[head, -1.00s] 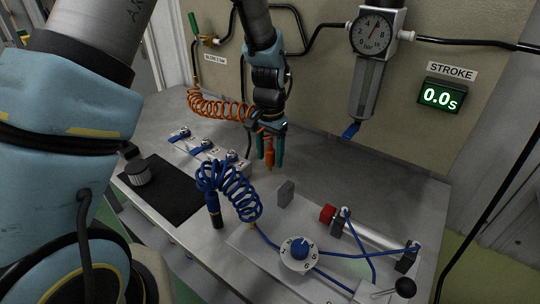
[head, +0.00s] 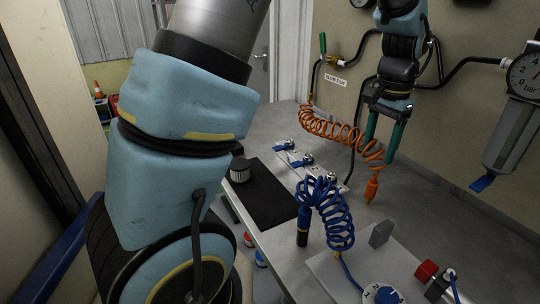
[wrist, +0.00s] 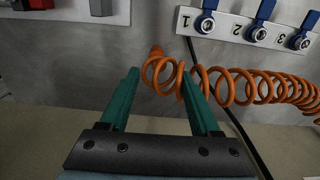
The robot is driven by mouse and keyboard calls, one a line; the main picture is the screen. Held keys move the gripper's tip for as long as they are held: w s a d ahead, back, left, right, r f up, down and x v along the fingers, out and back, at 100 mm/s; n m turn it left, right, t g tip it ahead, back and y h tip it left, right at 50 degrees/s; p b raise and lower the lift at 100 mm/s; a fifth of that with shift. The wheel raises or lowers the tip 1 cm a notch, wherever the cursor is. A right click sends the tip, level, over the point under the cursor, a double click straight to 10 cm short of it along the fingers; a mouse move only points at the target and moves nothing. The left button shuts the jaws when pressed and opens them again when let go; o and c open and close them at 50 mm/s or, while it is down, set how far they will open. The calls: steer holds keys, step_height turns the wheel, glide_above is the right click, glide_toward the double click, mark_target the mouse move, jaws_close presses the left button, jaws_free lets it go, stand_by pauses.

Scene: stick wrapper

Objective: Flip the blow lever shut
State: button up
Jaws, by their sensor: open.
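A green-handled lever (head: 323,43) stands upright on a brass valve on the back wall, above a small label (head: 335,79) whose words are too small to read surely. An orange coiled hose (head: 330,125) runs from below this valve to an orange hand tool (head: 371,188), which points down over the bench. My gripper (head: 380,150) is open, fingers down, above the orange tool and to the right of and below the lever. In the wrist view my gripper (wrist: 160,72) has its green fingers apart, with orange coils (wrist: 165,75) showing around and between them. The lever is not in the wrist view.
Several blue-handled valves (head: 298,155) sit on a bench plate. A black mat (head: 262,195) holds a knurled knob (head: 240,170). A blue coiled hose (head: 335,215), a grey block (head: 381,234) and a dial (head: 383,294) stand nearer. A gauge (head: 525,75) hangs at right.

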steer(key=w+a+n, duration=0.2)
steer(key=a+n, duration=0.1)
steer(key=a, duration=0.7)
steer(key=w+a+n, duration=0.2)
steer(key=a+n, duration=0.1)
steer(key=a, duration=0.7)
steer(key=s+a+f+n, duration=0.1)
steer(key=s+a+n, duration=0.1)
steer(key=a, duration=0.4)
steer(key=s+a+f+n+t, duration=0.1)
steer(key=s+a+n, duration=0.2)
steer(key=a, duration=0.4)
steer(key=shift+f+t, duration=0.3)
steer(key=shift+s, duration=0.1)
